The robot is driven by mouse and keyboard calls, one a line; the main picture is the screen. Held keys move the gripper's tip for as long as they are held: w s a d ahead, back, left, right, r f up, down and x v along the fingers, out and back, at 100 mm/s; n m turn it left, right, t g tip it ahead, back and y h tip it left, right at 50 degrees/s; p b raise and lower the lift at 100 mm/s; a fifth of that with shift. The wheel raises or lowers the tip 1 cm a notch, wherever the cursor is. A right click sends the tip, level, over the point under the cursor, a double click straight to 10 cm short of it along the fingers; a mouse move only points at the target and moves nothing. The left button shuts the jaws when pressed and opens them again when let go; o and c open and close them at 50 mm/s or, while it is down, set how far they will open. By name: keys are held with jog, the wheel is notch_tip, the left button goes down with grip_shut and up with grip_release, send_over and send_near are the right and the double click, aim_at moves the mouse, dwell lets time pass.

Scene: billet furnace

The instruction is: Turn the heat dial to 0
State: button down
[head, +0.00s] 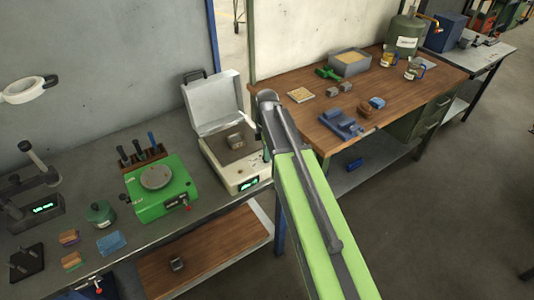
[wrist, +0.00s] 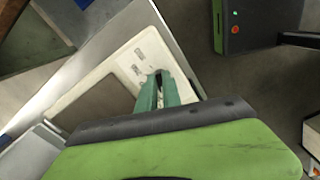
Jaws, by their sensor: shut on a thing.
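The billet furnace is a cream box (head: 217,172) with its grey lid (head: 211,103) raised. A small green display (head: 248,185) is lit on its front, but I cannot read it. My arm covers the right side of the furnace in the head view. In the wrist view my gripper's teal fingers (wrist: 157,76) reach down onto the cream panel (wrist: 124,62) of the furnace. They are shut on a small dark part between their tips, which looks like the heat dial. The fingers hide most of it, so its setting cannot be read.
A wooden table (head: 400,92) with a blue fixture (head: 341,124) is to the right. My arm crosses the gap between them.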

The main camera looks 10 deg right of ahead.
jog(key=shift+n, duration=1)
jog(key=c, duration=1.5)
grip_release()
notch_tip(320, 180, up, 17)
jog(key=p, duration=1.7)
jog(key=shift+r, duration=0.2)
